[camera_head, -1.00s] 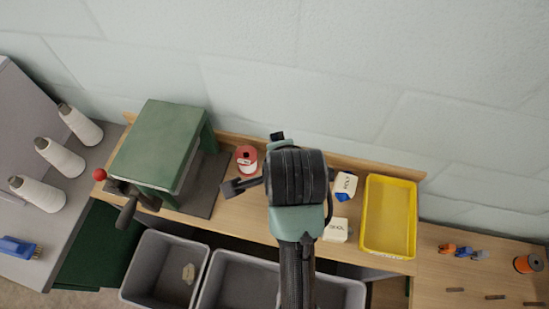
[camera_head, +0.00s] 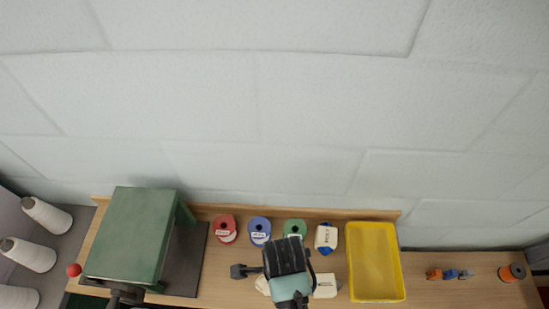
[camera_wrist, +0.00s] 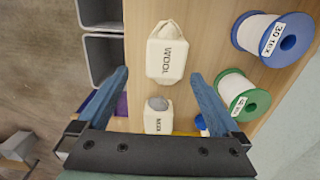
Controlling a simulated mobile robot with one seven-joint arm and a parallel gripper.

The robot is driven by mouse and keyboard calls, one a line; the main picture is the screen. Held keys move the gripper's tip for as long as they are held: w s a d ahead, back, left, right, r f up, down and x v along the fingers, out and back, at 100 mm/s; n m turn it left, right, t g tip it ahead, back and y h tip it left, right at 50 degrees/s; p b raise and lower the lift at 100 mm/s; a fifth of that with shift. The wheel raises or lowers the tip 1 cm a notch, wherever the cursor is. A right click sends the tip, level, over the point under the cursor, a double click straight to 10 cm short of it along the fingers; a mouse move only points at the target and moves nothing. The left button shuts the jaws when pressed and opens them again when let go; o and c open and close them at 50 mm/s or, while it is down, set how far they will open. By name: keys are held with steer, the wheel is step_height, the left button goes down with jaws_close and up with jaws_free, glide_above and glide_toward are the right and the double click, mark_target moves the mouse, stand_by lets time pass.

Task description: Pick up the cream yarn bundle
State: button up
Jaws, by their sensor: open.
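The cream yarn bundle (camera_wrist: 168,58) lies on the wooden bench, its paper band marked WOOL. In the wrist view it is ahead of my gripper (camera_wrist: 160,74), with its near end between the open fingertips in the picture. I cannot tell the height gap. In the head view a small part of the cream bundle (camera_head: 262,284) shows beside my wrist, which hides the rest and the fingers. A grey yarn bundle (camera_wrist: 158,114) lies close by, lower between the fingers in the wrist view; it also shows right of my wrist in the head view (camera_head: 326,286).
A blue yarn bundle (camera_head: 327,238) and red (camera_head: 224,229), blue (camera_head: 260,231) and green (camera_head: 294,228) spools stand along the back. A yellow tray (camera_head: 376,297) is to the right, a green press (camera_head: 133,235) to the left. Grey bins (camera_wrist: 99,12) sit below the bench edge.

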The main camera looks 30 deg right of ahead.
steer(key=shift+w+d+f+p, duration=0.1)
steer(key=shift+w+f+p, duration=0.1)
steer(key=shift+f, duration=0.95)
steer(key=shift+w+d+f+p, duration=0.1)
steer(key=shift+f+p, duration=0.05)
steer(key=shift+f, duration=1)
steer(key=c, duration=1.4)
